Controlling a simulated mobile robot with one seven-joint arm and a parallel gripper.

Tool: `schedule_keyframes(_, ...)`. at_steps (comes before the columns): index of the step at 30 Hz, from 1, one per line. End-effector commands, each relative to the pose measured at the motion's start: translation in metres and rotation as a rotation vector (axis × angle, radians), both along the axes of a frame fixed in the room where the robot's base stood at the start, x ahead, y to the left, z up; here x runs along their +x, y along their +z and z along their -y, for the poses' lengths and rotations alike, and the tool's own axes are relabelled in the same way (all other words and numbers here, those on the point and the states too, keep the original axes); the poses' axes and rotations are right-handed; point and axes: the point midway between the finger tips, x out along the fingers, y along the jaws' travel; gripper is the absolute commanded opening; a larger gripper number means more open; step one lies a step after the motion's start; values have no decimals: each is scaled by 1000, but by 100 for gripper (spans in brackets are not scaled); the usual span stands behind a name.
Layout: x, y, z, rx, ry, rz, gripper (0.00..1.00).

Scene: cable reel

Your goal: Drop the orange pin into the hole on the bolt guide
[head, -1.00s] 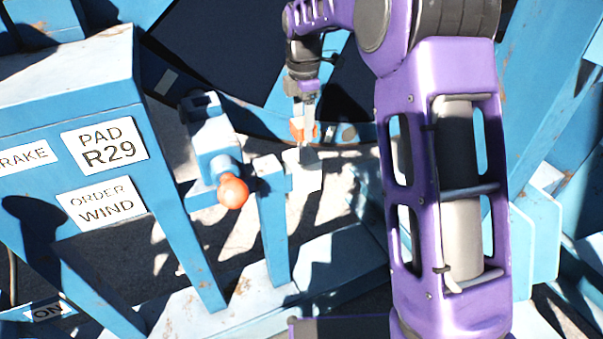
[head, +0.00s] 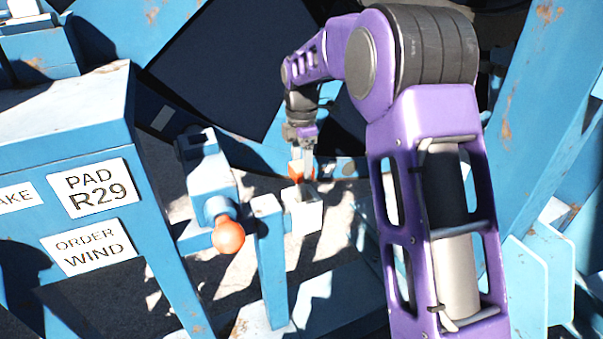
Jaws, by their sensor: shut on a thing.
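My gripper (head: 306,171) points down near the middle of the head view. It is shut on the orange pin (head: 296,169), whose orange head shows at the fingertips. Just below is a pale block (head: 307,218) at the right end of the blue bolt guide (head: 265,207). A dark patch lies on the block's top under the pin; I cannot tell whether it is the hole, a shadow or the pin's shank. The pin's lower end cannot be made out. A blue bolt with an orange ball knob (head: 228,237) sits left of the guide.
A blue cabinet with white labels (head: 93,188) stands at left. The large blue reel (head: 240,146) with dark panels is behind my gripper. Blue frame beams (head: 528,105) rise at right. My purple arm covers much of the right-centre.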

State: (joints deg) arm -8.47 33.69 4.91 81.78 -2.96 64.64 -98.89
Motion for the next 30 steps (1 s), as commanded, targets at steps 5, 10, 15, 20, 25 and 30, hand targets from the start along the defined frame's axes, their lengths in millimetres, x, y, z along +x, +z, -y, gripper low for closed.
schedule_keyframes(5,0,-35,0,-1,0,-2,0)
schedule_keyframes(10,0,-53,0,-1,1,1,0)
schedule_keyframes(15,0,-57,0,0,0,2,0)
schedule_keyframes(20,0,-57,0,0,0,2,0)
schedule_keyframes(25,0,-61,0,-1,-1,1,0)
schedule_keyframes(30,0,-61,0,-1,-1,0,87)
